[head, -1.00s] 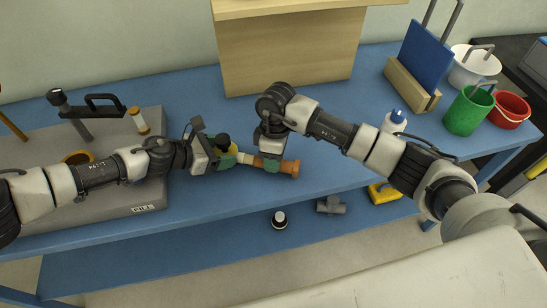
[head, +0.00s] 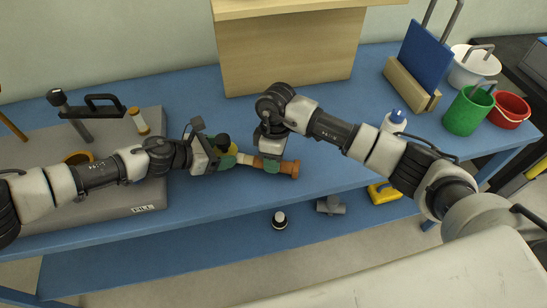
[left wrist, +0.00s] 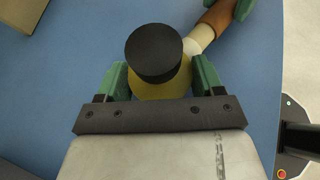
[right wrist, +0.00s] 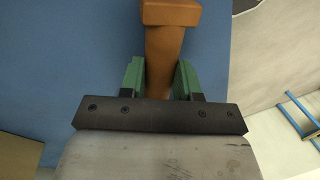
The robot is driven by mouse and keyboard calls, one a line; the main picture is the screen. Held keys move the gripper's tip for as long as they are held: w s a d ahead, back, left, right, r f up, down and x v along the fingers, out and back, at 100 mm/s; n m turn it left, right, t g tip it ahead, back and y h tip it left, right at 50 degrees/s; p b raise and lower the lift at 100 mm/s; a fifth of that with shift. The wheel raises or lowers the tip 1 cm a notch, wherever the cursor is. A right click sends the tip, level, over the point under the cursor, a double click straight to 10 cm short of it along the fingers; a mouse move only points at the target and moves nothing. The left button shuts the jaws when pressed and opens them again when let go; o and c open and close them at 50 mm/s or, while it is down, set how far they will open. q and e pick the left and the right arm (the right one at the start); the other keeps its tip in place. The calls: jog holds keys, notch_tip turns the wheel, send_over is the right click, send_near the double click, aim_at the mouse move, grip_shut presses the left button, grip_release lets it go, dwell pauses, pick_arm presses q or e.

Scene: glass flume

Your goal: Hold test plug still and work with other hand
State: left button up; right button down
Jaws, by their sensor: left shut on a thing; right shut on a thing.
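The test plug seems to be the yellow piece with a black round cap (left wrist: 153,52), with a cream neck (left wrist: 200,38) running toward a brown-orange piece (left wrist: 218,17). In the head view, the brown-orange piece (head: 289,168) lies low over the blue table, in line with the cream neck (head: 246,159). My left gripper (head: 228,158) is shut on the yellow piece, its green fingers on either side. My right gripper (head: 270,163) is shut on the brown-orange piece, with its flared end beyond the fingers.
A grey slab (head: 152,192) with a labelled edge lies under my left arm. A wooden box (head: 290,55) stands behind. A white bottle with a blue cap (head: 394,122), a green bucket (head: 468,112) and a red bowl (head: 508,110) are at the right. A shelf (head: 150,262) lies below.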

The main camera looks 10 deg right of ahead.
aim_at(286, 162)
jog(key=shift+d, duration=0.1)
jog(key=shift+s+d, duration=0.35)
jog(key=shift+d, duration=0.3)
jog(key=shift+s+d, duration=0.35)
jog(key=shift+d, duration=0.25)
jog(key=shift+r, duration=2.55)
pick_arm(q)
jog(key=o, duration=0.8)
jog(key=v, duration=0.7)
jog(key=shift+a+r, duration=0.1)
jog(key=shift+a, duration=0.15)
